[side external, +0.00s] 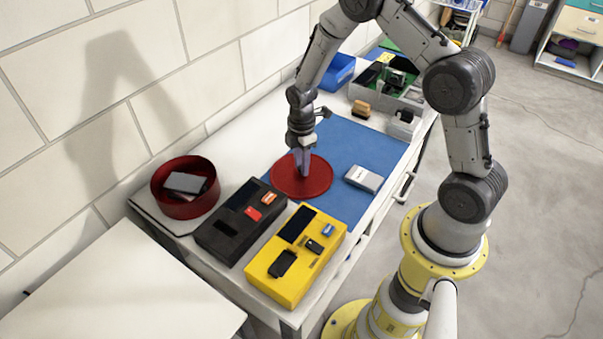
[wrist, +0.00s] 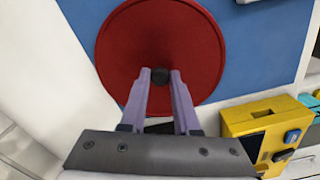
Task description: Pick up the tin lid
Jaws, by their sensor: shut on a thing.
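The tin lid is a round red disc (side external: 284,178) with a small dark knob at its centre. It is at the left part of the blue mat, and I cannot tell if it touches the mat. In the wrist view the lid (wrist: 190,35) fills the upper middle. My gripper (side external: 304,172) points down at the lid's middle. In the wrist view its purple fingers (wrist: 160,78) are closed on the dark knob. A round red tin (side external: 183,208), open at the top, stands to the left with grey and dark flat items inside.
A black case (side external: 225,236) and a yellow case (side external: 272,272) stand at the near end of the bench. A white box (side external: 363,178) lies on the blue mat (side external: 365,145). A grey bin (side external: 368,93), a blue bin (side external: 338,73) and a brown brush-like block (side external: 361,109) are farther back.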

